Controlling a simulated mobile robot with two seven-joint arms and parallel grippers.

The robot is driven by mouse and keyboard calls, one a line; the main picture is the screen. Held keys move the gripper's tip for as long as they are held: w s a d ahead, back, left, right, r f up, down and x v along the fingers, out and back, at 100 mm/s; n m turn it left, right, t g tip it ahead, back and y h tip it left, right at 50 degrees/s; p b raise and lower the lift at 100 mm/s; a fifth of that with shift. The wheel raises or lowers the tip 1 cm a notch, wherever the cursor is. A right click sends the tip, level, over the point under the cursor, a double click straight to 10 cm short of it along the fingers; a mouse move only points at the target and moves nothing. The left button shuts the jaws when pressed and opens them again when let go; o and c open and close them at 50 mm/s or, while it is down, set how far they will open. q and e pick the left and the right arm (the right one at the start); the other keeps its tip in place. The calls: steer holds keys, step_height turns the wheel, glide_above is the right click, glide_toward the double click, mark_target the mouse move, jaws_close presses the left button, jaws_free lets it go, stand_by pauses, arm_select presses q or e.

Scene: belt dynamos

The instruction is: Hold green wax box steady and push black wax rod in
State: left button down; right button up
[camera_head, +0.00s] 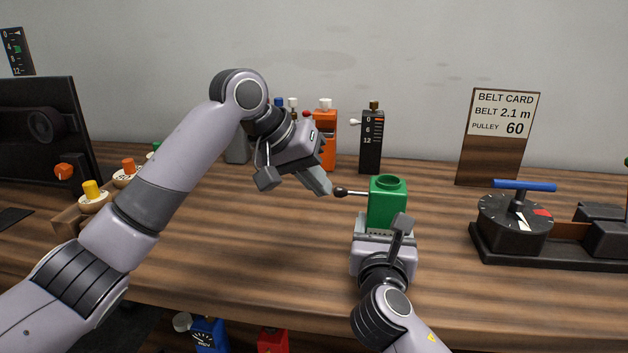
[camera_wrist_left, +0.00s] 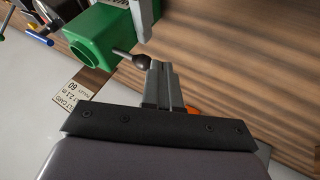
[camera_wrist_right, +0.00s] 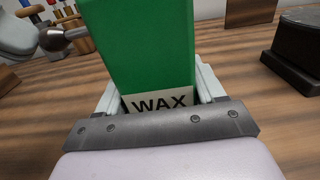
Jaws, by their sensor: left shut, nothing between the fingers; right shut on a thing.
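The green wax box (camera_head: 388,203) stands upright on the table, its round top opening facing up. A white label reading WAX shows on it in the right wrist view (camera_wrist_right: 140,45). A rod with a black knob (camera_head: 340,192) sticks out of the box's left side, with a length of its shaft showing. My right gripper (camera_head: 386,228) is shut on the lower part of the box from the front. My left gripper (camera_head: 328,192) is shut and empty, its fingertips just left of the black knob. The knob also shows by the fingertips in the left wrist view (camera_wrist_left: 141,61); I cannot tell whether they touch.
Behind stand an orange box (camera_head: 325,128) and a black box with numbers (camera_head: 371,142). At right are a black dial device with a blue handle (camera_head: 514,222) and the belt card (camera_head: 505,112). Yellow and orange knobbed pieces (camera_head: 93,196) sit at left. The table's front middle is clear.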

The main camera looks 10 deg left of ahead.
mark_target(343, 190)
arm_select(q)
steer(key=shift+s+d, duration=0.1)
steer(key=shift+d, duration=1.6)
arm_select(e)
steer(key=shift+f, duration=0.15)
steer(key=shift+a, duration=0.1)
arm_select(q)
steer(key=shift+a, duration=0.5)
steer(key=a+f+v, duration=0.1)
steer(key=a+v, duration=0.1)
steer(key=v, duration=0.9)
steer(key=shift+w+a+r, duration=0.15)
steer(key=shift+w+a, duration=0.1)
steer(key=shift+a, duration=0.15)
arm_select(e)
steer(key=o, duration=1.5)
